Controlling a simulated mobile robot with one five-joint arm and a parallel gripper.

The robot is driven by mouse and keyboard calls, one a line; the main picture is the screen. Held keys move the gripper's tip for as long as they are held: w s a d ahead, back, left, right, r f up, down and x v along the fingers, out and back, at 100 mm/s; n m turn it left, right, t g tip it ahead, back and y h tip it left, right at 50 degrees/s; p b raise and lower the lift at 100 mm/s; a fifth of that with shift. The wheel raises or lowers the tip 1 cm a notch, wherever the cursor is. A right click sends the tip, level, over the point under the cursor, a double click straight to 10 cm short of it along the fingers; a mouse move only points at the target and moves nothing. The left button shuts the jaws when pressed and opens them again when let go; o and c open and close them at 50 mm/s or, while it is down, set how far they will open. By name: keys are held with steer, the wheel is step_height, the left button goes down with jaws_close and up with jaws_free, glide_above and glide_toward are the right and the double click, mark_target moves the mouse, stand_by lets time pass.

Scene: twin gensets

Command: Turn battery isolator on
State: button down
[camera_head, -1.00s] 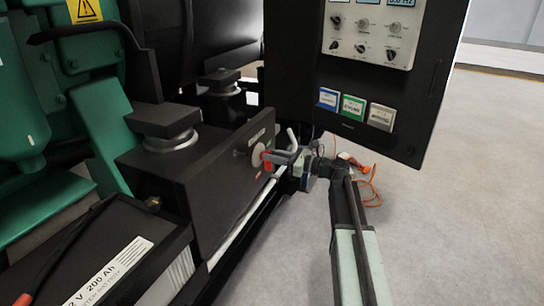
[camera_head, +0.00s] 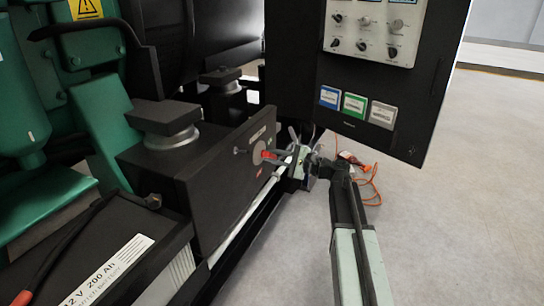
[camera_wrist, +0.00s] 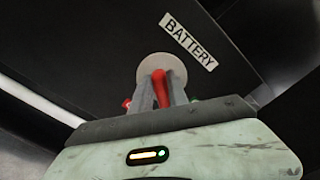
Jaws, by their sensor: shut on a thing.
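The battery isolator has a red handle (camera_head: 269,155) on a pale round plate (camera_head: 258,152), set in the side of a black box (camera_head: 205,180). In the wrist view the red handle (camera_wrist: 160,85) stands in front of the pale disc (camera_wrist: 163,68), below a label reading BATTERY (camera_wrist: 188,42). My gripper (camera_head: 277,157) reaches the handle from the right. In the wrist view my gripper (camera_wrist: 161,93) has its grey fingers on both sides of the red handle, shut on it. The fingers hide part of the handle.
A black control panel (camera_head: 370,80) with knobs and coloured buttons hangs above my arm. A battery (camera_head: 120,255) sits at lower left beside green machinery (camera_head: 110,115). Orange cable (camera_head: 368,180) lies on the floor. Grey floor (camera_head: 455,190) at right is clear.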

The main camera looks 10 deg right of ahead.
steer(key=n, duration=0.3)
steer(key=shift+f+n, duration=0.15)
steer(key=shift+n, duration=0.15)
steer(key=shift+f+n+b, duration=0.2)
steer(key=shift+n+b, duration=0.15)
steer(key=shift+n, duration=1.45)
steer(key=c, duration=1.3)
jaws_free()
steer(key=v, duration=0.7)
steer(key=shift+s+d, duration=0.25)
